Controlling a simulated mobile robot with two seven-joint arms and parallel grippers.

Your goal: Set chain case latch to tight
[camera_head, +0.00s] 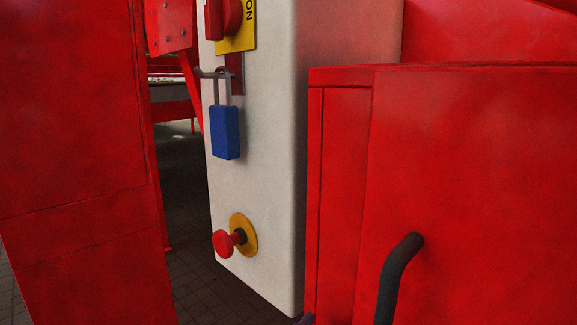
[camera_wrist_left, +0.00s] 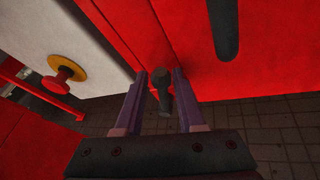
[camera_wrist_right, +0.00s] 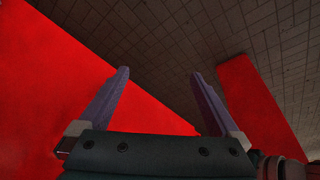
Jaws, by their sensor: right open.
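The chain case is the red box (camera_head: 335,200) at the right of the head view. A dark grey latch (camera_wrist_left: 162,84) shows low on its red side in the left wrist view. My left gripper (camera_wrist_left: 160,75) has one finger on each side of the latch, with only narrow gaps showing. I cannot tell whether the fingers touch it. My right gripper (camera_wrist_right: 160,75) is open and empty, above the paved floor and near red panels. The latch is hidden in the head view.
A dark bent handle (camera_head: 397,275) sticks out of the red box; it also shows in the left wrist view (camera_wrist_left: 224,28). A white cabinet (camera_head: 270,200) carries a blue padlock (camera_head: 225,132) and a red stop button (camera_head: 223,243). A red panel (camera_head: 75,150) stands at the left.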

